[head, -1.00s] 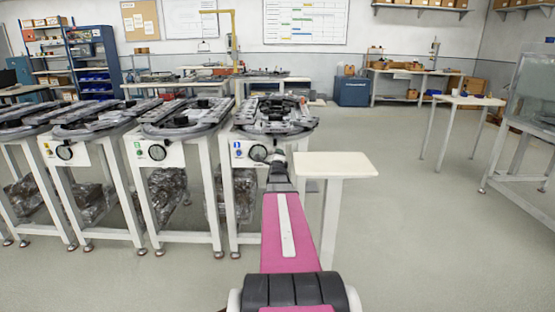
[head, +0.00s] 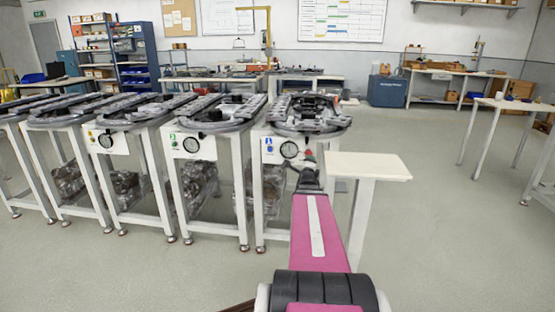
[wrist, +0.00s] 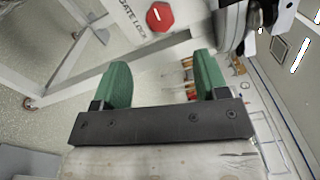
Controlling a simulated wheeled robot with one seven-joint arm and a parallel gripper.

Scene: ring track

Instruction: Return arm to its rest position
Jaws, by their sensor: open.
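My gripper (wrist: 160,82) shows in the wrist view with its two green fingers spread apart and nothing between them. In the head view my pink arm reaches forward from the bottom, and its far end is beside the nearest ring-track station (head: 310,116), just left of a small side table (head: 368,165). The fingers are too small to make out there.
Several white-framed stations stand in a row to the left, each with a round gauge, such as this station (head: 213,115). A blue bin (head: 387,91) and a workbench (head: 455,73) stand at the back. Another table (head: 510,104) is at the right. The floor between is clear.

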